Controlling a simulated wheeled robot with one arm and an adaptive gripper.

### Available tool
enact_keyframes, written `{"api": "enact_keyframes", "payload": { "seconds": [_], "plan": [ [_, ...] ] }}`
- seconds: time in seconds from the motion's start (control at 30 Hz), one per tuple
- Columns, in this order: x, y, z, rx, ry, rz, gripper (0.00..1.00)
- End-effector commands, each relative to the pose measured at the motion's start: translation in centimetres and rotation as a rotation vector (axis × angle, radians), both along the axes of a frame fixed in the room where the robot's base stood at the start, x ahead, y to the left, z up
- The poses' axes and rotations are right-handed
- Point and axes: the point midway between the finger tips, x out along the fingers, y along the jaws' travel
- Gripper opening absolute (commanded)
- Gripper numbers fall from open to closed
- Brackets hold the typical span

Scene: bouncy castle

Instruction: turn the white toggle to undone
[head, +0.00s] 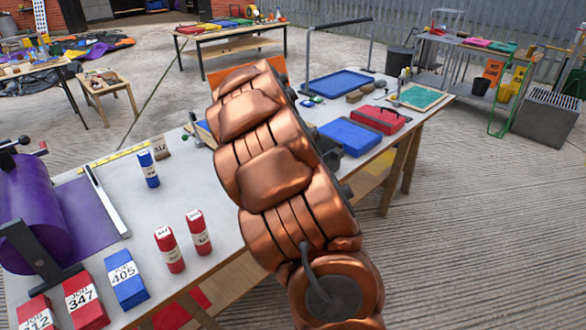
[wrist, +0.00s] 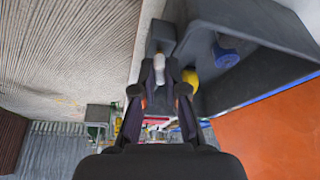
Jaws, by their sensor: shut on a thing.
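The white toggle (wrist: 159,62) shows in the upper middle of the wrist view, beside a dark grey housing (wrist: 262,45). My gripper (wrist: 159,72) is shut on the toggle, with a dark fingertip on either side of it. The toggle's base is partly hidden by the fingers and a dark block above them. In the head view my copper arm hides the toggle and the gripper.
A blue knob (wrist: 226,57) and a yellow knob (wrist: 190,80) sit close right of the fingers. An orange panel (wrist: 272,140) lies beyond.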

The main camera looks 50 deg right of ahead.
Motion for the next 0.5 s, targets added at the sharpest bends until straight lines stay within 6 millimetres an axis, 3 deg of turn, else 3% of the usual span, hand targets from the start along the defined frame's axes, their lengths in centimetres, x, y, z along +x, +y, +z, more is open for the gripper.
{"api": "enact_keyframes", "payload": {
  "seconds": [0.5],
  "plan": [
    [0.1, 0.01, -0.07, 0.001, 0.001, -0.296, 0.0]
  ]
}}
